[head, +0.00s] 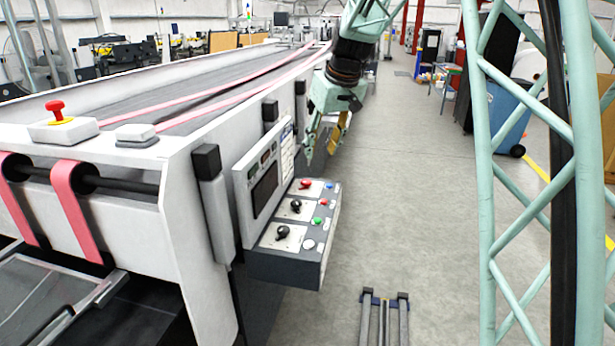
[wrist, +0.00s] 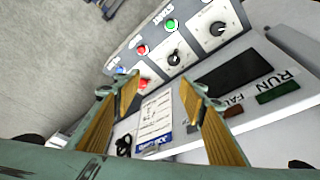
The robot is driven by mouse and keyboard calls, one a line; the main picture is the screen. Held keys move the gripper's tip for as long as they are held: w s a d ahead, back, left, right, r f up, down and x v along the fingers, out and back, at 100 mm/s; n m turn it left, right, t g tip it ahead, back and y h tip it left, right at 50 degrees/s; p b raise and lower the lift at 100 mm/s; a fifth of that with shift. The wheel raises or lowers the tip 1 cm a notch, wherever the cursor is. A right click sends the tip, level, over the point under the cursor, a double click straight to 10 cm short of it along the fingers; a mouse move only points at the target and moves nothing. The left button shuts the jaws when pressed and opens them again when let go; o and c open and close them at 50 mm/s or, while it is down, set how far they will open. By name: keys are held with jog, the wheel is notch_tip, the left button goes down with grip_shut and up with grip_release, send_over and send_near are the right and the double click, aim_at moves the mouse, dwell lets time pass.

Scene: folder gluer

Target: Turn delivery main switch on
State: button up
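The delivery control panel (head: 296,228) juts from the machine's side. It carries a red rotary switch (head: 305,184) at its far end and two black knobs nearer, the middle one (head: 296,206) and the near one (head: 282,232). In the wrist view the red switch (wrist: 144,85) shows beside the left fingertip, partly covered by it; its setting cannot be told. I cannot read which switch is marked as main. My gripper (head: 322,147) is open and empty above the panel's far end, pointing down. Its two fingers (wrist: 160,84) stand apart in the wrist view.
Small buttons line the panel's outer edge, including a green one (head: 317,221) and a blue one (head: 329,186). An upright display (head: 265,188) stands close behind the switches. The floor (head: 410,220) beside the panel is clear. A green lattice frame (head: 485,200) stands at right.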

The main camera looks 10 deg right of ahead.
jog(key=p, duration=0.4)
send_near(307, 181)
jog(key=s+a+v, duration=0.1)
jog(key=v, duration=0.6)
jog(key=shift+w+d+f+n, duration=0.4)
jog(key=shift+w+d+f, duration=0.05)
jog(key=shift+w+f, duration=0.25)
jog(key=shift+f, duration=0.1)
jog(key=shift+x, duration=6.75)
jog(key=shift+a, duration=0.15)
jog(key=c, duration=0.9)
jog(key=shift+o, duration=0.2)
